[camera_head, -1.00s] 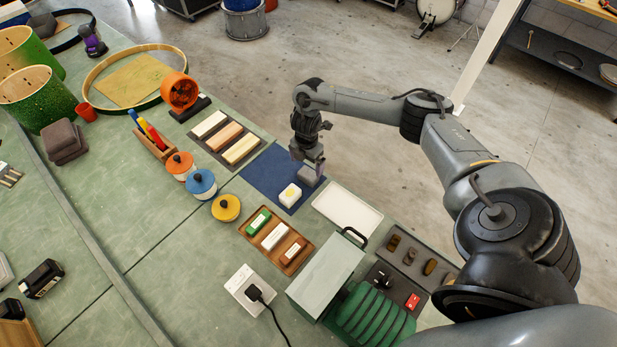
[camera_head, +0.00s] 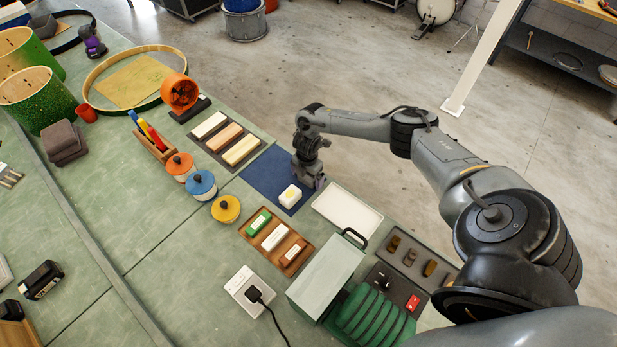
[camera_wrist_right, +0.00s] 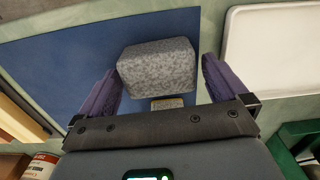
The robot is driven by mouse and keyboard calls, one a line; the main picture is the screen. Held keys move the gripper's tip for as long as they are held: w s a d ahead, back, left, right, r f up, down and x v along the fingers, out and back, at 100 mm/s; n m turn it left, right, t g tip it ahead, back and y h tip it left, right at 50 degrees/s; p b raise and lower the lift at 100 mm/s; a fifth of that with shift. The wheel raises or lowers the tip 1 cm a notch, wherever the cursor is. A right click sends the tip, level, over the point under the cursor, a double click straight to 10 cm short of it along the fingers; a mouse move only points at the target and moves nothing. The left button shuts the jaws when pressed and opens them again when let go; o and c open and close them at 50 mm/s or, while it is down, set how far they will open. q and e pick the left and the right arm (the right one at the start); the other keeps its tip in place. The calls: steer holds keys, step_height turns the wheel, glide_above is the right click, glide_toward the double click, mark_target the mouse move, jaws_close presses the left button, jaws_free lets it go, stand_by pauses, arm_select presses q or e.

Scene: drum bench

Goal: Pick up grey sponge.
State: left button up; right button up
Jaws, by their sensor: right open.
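The grey sponge (camera_wrist_right: 158,68) is a speckled block on the blue mat (camera_wrist_right: 70,70). In the right wrist view it lies between the two purple fingers of my right gripper (camera_wrist_right: 160,85), which is open, with a gap at each side. In the head view my right gripper (camera_head: 314,182) points down at the right part of the blue mat (camera_head: 262,175) and hides the sponge. A white and yellow block (camera_head: 290,196) sits just beside it on the mat; a sliver of it (camera_wrist_right: 167,103) shows below the sponge in the wrist view. My left gripper is out of view.
A white tray (camera_head: 347,210) stands right of the mat. A dark tray with several bars (camera_head: 225,139) lies behind it, and a wooden tray (camera_head: 276,241) in front. Lidded pots (camera_head: 201,184) stand to the left. The bench edge is close behind the gripper.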

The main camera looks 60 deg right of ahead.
steer(key=shift+c, duration=0.3)
steer(key=c, duration=0.8)
steer(key=shift+o, duration=0.2)
steer(key=shift+r, duration=0.1)
